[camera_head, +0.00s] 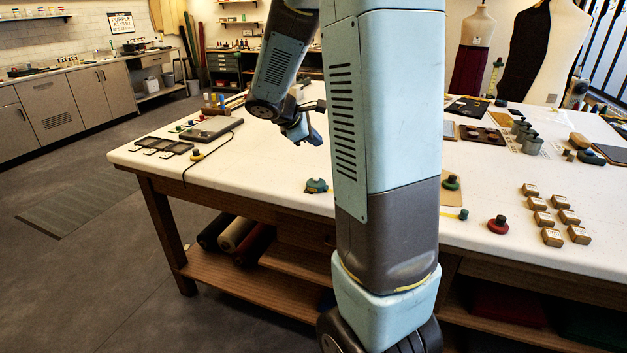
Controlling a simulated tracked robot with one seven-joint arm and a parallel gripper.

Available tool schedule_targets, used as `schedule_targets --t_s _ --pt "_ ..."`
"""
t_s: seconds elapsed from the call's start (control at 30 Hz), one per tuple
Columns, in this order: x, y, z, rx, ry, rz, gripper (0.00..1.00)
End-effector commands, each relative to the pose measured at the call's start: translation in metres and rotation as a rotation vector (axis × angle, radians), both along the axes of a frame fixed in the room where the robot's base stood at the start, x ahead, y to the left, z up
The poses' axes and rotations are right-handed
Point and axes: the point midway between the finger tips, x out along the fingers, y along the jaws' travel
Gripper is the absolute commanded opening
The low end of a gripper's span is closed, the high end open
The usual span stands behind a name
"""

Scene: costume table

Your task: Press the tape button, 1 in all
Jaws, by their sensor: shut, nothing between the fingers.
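My gripper (314,138) is small in the view, above the white table (270,165) and just left of my large arm link. It looks shut and empty, with its tip pointing down and right. Several small knobbed items lie on the table: a teal one (316,186) below my gripper, a yellow one with a dark top (197,155) to the left, a green one (451,183) and a red one (498,224) to the right. I cannot tell which of these, if any, carries the tape button. My gripper appears apart from all of them.
A dark tray (211,130) and small dark frames (168,146) lie at the table's left. Several small wooden blocks (545,219) and grey metal cups (532,143) stand at the right. My arm hides the table's middle. The left front tabletop is mostly clear.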

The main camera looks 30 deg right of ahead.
Motion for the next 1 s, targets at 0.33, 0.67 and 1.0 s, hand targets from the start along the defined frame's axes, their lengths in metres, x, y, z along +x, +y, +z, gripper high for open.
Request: schedule_targets --t_s 0.33,0.67,1.0 --pt "-0.001 0.0 -0.014 0.001 0.002 -0.002 0.0" --pt "-0.001 0.001 -0.054 0.001 0.002 0.0 0.0" --pt "0.0 0.001 -0.084 0.001 0.001 0.001 0.0"
